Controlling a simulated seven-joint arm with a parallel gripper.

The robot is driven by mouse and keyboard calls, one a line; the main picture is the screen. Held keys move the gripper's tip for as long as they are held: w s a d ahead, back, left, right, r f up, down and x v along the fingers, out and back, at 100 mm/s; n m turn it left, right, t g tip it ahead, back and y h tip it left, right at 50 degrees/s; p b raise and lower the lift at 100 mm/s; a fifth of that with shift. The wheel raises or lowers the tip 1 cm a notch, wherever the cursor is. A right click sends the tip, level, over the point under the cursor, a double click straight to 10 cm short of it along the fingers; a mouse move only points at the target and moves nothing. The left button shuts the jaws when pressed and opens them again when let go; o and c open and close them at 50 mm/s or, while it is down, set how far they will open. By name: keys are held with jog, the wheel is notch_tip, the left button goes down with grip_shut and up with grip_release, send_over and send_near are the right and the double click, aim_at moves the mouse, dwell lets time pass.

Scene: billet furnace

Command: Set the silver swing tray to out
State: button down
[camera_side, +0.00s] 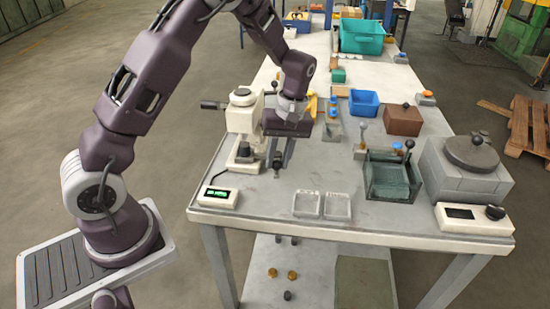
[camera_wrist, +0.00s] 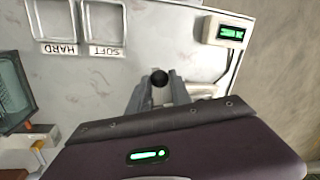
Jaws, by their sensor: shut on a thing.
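My gripper (camera_side: 276,163) points down beside the white bench machine (camera_side: 240,118), over the near left part of the table. In the wrist view my gripper (camera_wrist: 160,84) is shut on a black ball knob (camera_wrist: 159,76), which shows between the fingertips. The knob's stem and whatever it is fixed to are hidden beneath the fingers and the wrist. I cannot make out the silver swing tray clearly; my gripper and wrist cover the area beside the machine. I cannot tell how the tray is turned.
Two shallow square trays (camera_side: 322,205), labelled HARD and SOFT in the wrist view, lie to the right. A small green-lit display (camera_side: 218,197) stands at the near left edge. A glass-walled box (camera_side: 392,178) and grey block (camera_side: 465,170) stand further right. Bare tabletop lies around the square trays.

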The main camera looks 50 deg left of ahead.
jog(key=shift+w+d+n+h, duration=0.25)
jog(key=shift+w+n, duration=0.45)
jog(key=shift+n, duration=0.4)
jog(key=shift+w+d+n+h, duration=0.15)
jog(key=shift+w+d+n, duration=0.2)
jog(key=shift+w+n, duration=0.55)
jog(key=shift+w+n+h, duration=0.2)
jog(key=shift+w+n, duration=0.4)
jog(key=shift+n, duration=0.6)
jog(key=shift+w+n+h, duration=0.2)
jog(key=shift+w+n, duration=0.4)
jog(key=shift+n, duration=0.6)
jog(key=shift+w+a+n+h, duration=0.25)
jog(key=shift+w+n, duration=0.45)
jog(key=shift+n, duration=0.35)
jog(key=shift+w+a+n+h, duration=0.2)
jog(key=shift+w+n, duration=0.45)
jog(key=shift+n, duration=0.4)
jog(key=shift+w+a+n+t, duration=0.2)
jog(key=shift+w+a+n, duration=0.15)
jog(key=shift+n, duration=0.4)
jog(key=shift+w+a+n+t, duration=0.25)
jog(key=shift+w+n, duration=0.2)
jog(key=shift+n, duration=0.3)
jog(key=shift+w+a+n, duration=0.2)
jog(key=shift+n, duration=0.1)
jog(key=c, duration=1.2)
grip_release()
